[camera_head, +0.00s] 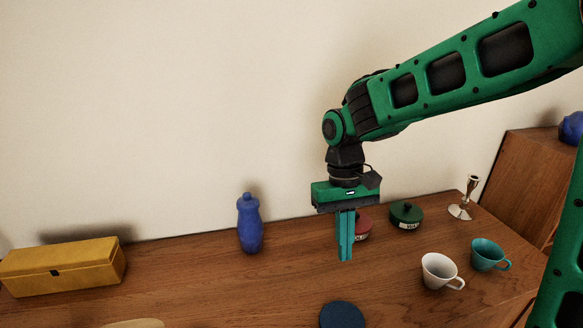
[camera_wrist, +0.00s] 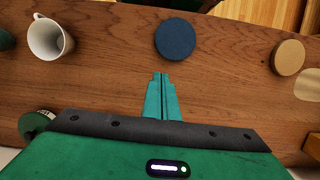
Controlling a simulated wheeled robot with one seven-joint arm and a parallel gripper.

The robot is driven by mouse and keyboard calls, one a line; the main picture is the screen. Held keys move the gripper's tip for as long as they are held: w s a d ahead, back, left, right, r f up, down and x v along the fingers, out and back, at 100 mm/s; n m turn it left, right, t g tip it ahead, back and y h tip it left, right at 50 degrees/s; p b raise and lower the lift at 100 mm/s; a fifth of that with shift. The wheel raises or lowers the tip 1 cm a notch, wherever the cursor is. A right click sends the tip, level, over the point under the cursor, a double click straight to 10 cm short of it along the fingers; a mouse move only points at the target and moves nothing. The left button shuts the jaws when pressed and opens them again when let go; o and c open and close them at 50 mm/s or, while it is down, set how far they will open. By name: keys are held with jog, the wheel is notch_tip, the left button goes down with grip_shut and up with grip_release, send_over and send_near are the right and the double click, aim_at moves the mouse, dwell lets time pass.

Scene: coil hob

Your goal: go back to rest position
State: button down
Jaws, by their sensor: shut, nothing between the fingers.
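My gripper (camera_head: 345,236) is a green body with two teal fingers. It points down over the wooden table and its fingers are pressed together with nothing between them. In the wrist view the fingers (camera_wrist: 161,90) are also closed, pointing toward a dark blue disc (camera_wrist: 175,39). The gripper hangs in front of a red lidded pot (camera_head: 363,226), which it partly hides.
The wooden table (camera_head: 190,270) carries a yellow box (camera_head: 62,268), a blue bottle (camera_head: 250,224), the blue disc (camera_head: 342,316), a green pot (camera_head: 406,214), a candlestick (camera_head: 464,198), a white cup (camera_head: 438,270) and a teal cup (camera_head: 487,254). A tan disc (camera_wrist: 288,57) shows in the wrist view.

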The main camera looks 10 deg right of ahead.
jog(key=s+d+r+m+t, duration=0.1)
jog(key=s+d+m, duration=0.15)
jog(key=d, duration=0.45)
jog(key=s+d+r+m, duration=0.1)
jog(key=s+d+r, duration=0.15)
jog(key=d, duration=0.45)
jog(key=s+d+f+m+t, duration=0.1)
jog(key=s+d+m, duration=0.3)
jog(key=s+d, duration=0.6)
jog(key=s+f, duration=0.1)
jog(key=s, duration=0.2)
jog(key=shift+d+t+y, duration=0.3)
jog(key=shift+d+t, duration=0.05)
jog(key=shift+t, duration=0.05)
jog(key=shift+w, duration=0.15)
jog(key=shift+w+f, duration=0.25)
jog(key=shift+w, duration=0.25)
